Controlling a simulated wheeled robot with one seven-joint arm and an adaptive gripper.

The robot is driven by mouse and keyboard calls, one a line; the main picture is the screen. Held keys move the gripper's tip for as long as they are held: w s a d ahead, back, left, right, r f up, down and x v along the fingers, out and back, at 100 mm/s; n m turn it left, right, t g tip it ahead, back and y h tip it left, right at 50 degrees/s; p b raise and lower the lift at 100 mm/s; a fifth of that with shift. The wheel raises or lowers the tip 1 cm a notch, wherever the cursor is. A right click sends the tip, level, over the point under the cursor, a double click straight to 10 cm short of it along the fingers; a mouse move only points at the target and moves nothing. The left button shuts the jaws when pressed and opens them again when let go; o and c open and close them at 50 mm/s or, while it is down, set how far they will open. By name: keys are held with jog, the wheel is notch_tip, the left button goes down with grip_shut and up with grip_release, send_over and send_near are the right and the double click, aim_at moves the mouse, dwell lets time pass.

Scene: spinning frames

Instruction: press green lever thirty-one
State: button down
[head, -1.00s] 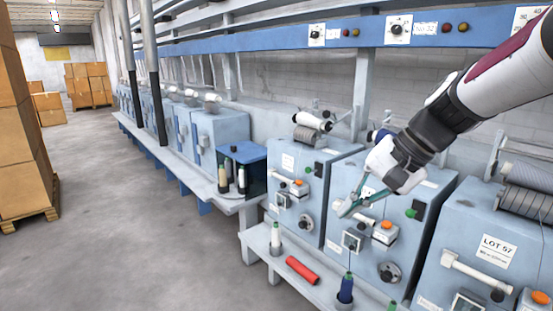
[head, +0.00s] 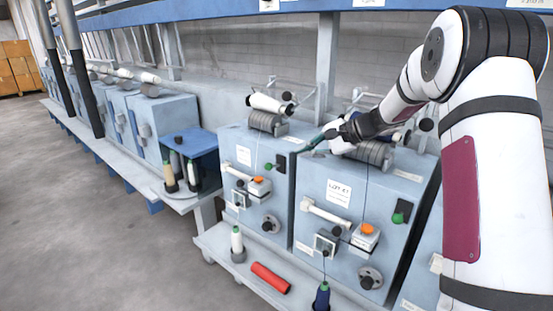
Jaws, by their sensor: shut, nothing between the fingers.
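A small green knob-like lever (head: 268,167) sits on the upper front of the left winding unit (head: 232,185), beside a black block. A second green lever (head: 398,218) sits on the right part of the middle unit (head: 315,235), below another black block. I cannot read a number thirty-one on either. The third unit is mostly hidden behind my arm.
Orange buttons (head: 367,229) and white cylinders (head: 325,213) project from the unit fronts. A red bobbin (head: 270,277), a white cone (head: 237,240) and a blue cone (head: 322,295) are on the shelf below. Thread rollers (head: 268,121) top the units. Grey floor (head: 110,240) is clear at left.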

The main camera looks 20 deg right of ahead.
aim_at(271, 168)
jog(key=x, duration=1)
jog(key=shift+s, duration=0.1)
jog(key=shift+s+a+f+n+t+h+b, duration=0.2)
jog(key=shift+a+f+n+t+h+b, duration=0.35)
jog(key=shift+b, duration=1.3)
jog(key=shift+d+f+h+b, duration=0.1)
jog(key=shift+d+h+b, duration=0.05)
jog(key=shift+h+b, duration=0.15)
jog(key=b, duration=0.3)
jog(key=f+n+t+h+b, duration=0.1)
jog(key=b, duration=0.2)
jog(key=n+h+b, duration=0.1)
jog(key=b, duration=0.3)
jog(key=shift+s+a+f, duration=0.3)
jog(key=shift+r, duration=0.1)
jog(key=shift+r+p, duration=0.5)
jog(key=shift+r, duration=0.15)
